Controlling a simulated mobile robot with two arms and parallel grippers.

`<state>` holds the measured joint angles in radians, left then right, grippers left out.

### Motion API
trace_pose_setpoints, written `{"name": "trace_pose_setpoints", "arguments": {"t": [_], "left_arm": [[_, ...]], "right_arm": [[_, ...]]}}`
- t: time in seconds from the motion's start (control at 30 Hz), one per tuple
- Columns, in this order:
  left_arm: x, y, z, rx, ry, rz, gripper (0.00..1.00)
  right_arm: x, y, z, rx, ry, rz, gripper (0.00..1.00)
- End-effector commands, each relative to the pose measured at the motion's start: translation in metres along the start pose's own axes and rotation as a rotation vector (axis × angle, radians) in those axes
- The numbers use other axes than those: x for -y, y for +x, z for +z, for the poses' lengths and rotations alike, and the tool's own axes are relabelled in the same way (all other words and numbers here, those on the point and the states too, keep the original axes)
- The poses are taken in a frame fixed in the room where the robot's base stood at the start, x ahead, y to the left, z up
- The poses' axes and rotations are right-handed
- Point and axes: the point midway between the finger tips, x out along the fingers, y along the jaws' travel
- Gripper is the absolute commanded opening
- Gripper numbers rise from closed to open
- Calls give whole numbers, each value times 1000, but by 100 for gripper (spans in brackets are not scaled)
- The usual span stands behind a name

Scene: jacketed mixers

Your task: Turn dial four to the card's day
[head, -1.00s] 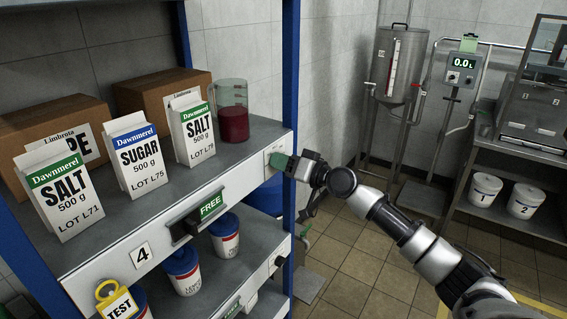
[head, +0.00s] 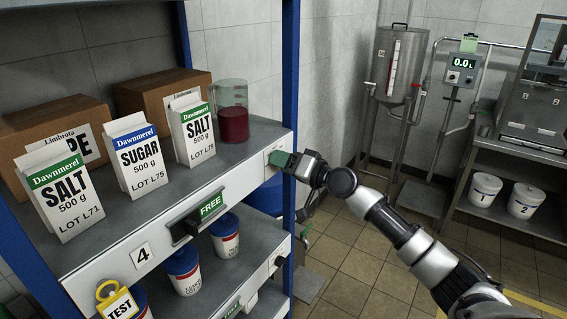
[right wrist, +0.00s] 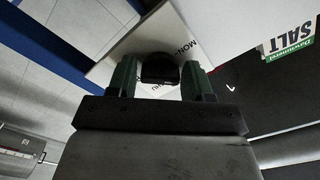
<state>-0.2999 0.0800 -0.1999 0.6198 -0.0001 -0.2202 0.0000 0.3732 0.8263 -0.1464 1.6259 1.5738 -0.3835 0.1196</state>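The shelf's front rail (head: 240,188) bears a number 4 plate (head: 142,254), a green FREE sign (head: 211,206) and a pale dial plate (head: 276,152) at its right end. My right gripper (head: 291,163) is at that plate. The white plate (right wrist: 118,50) around the knob shows partly covered lettering, including "MON". The pointer's setting is hidden. No day card is readable. My left gripper is out of view.
Salt and sugar cartons (head: 137,160) and a jug of red liquid (head: 232,112) stand on the shelf above the rail. A blue post (head: 290,80) rises close to my gripper. A yellow TEST tag (head: 117,302) hangs at lower left. Floor to the right is open.

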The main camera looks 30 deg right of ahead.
Motion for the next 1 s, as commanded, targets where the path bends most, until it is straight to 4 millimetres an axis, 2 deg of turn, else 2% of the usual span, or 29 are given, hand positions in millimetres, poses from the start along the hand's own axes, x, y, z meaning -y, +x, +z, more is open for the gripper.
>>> {"name": "trace_pose_setpoints", "arguments": {"t": [0.03, 0.1, 0.37, 0.47, 0.8, 1.0], "left_arm": [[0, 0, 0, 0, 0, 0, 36], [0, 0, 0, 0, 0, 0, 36], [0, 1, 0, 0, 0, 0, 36], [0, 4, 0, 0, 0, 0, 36], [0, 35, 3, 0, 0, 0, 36], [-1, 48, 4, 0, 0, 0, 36]], "right_arm": [[0, 0, 0, 0, 0, 0, 59], [0, 0, 0, 0, 0, 0, 66], [0, -1, 1, 2, 0, 0, 66], [-2, -7, 2, 1, 0, 2, 66], [-5, -64, 5, 4, -2, 3, 66], [-4, -92, 4, 2, 1, 2, 66]]}}
